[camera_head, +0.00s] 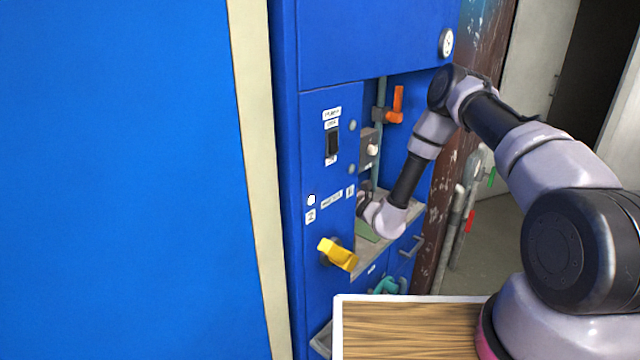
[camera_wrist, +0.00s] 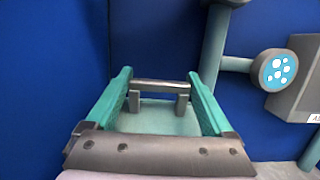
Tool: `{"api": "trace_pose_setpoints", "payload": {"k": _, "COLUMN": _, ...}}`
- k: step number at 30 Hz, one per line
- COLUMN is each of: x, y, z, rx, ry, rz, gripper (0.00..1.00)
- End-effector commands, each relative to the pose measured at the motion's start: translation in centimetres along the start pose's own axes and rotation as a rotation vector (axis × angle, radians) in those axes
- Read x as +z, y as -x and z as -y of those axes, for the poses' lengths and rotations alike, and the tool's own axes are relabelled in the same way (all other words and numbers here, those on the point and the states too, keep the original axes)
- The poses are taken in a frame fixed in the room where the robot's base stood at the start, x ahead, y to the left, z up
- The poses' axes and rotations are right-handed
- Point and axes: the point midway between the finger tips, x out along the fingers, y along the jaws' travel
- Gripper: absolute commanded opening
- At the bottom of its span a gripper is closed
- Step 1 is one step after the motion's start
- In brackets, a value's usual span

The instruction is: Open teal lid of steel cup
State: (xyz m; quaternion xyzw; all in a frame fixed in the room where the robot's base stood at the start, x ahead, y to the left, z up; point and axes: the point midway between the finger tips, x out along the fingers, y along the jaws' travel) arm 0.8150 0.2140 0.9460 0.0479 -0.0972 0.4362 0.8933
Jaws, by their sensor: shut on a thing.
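In the wrist view, my gripper (camera_wrist: 159,80) has its two green fingers on either side of a dark grey bar handle (camera_wrist: 160,84) and is shut on it. The handle stands on a pale teal surface, the teal lid (camera_wrist: 158,118), which shows between the fingers. The steel cup's body cannot be made out in either view. In the head view, my gripper (camera_head: 363,204) reaches into the recess of the blue cabinet, partly hidden by the front panel's edge. The lid and handle cannot be made out there.
The blue cabinet (camera_head: 318,260) has a yellow knob (camera_head: 338,254) on its front. An orange-handled valve (camera_head: 396,104) and pipe stand in the recess. A wooden-topped surface (camera_head: 410,330) lies in front.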

Motion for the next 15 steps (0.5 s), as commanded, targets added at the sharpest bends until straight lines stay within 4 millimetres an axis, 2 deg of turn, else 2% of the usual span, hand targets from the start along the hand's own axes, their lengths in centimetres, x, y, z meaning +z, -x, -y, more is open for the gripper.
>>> {"api": "trace_pose_setpoints", "payload": {"k": 3, "x": 0.14, "y": 1.02, "z": 0.05, "rx": -0.001, "ry": 0.001, "rz": -0.006, "gripper": 0.0}}
{"api": "trace_pose_setpoints", "payload": {"k": 11, "x": 0.1, "y": 1.07, "z": -0.02, "rx": 0.0, "ry": 0.001, "rz": -0.007, "gripper": 0.0}}
{"api": "trace_pose_setpoints", "payload": {"k": 12, "x": 0.1, "y": 1.08, "z": -0.02, "rx": 0.0, "ry": 0.0, "rz": -0.008, "gripper": 0.99}}
{"api": "trace_pose_setpoints", "payload": {"k": 15, "x": 0.11, "y": 1.05, "z": -0.02, "rx": 0.0, "ry": 0.0, "rz": -0.007, "gripper": 1.0}}
